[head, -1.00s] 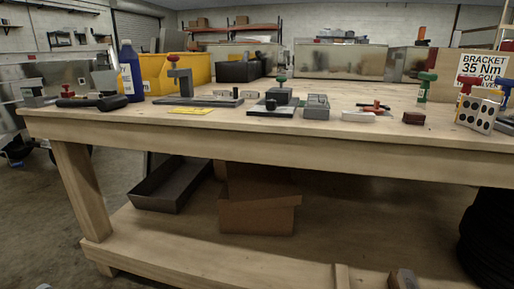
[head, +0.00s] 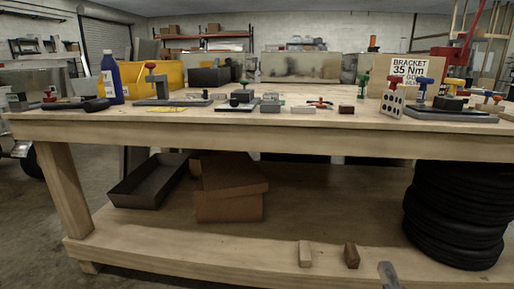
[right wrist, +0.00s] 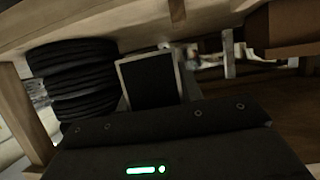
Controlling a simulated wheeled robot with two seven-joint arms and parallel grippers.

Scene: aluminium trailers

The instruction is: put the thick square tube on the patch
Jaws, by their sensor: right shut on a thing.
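In the right wrist view, a square tube (right wrist: 150,82) shows its pale square rim and dark hollow end toward the camera. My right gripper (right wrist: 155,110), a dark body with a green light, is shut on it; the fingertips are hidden. In the head view, a small grey piece (head: 388,275) pokes up at the bottom edge; I cannot tell whether it is the tube or part of my gripper. A thin yellow patch (head: 172,109) lies flat on the workbench (head: 260,121), near the front edge on the left. My left gripper is out of view.
Bracket fixtures (head: 160,88), a blue bottle (head: 111,78) and a "BRACKET 35 Nm" sign (head: 411,70) stand on the bench. Stacked tyres (head: 457,215) fill the right below. The lower shelf (head: 240,248) holds a cardboard box (head: 230,205), a dark tray (head: 150,183) and two small blocks (head: 305,253).

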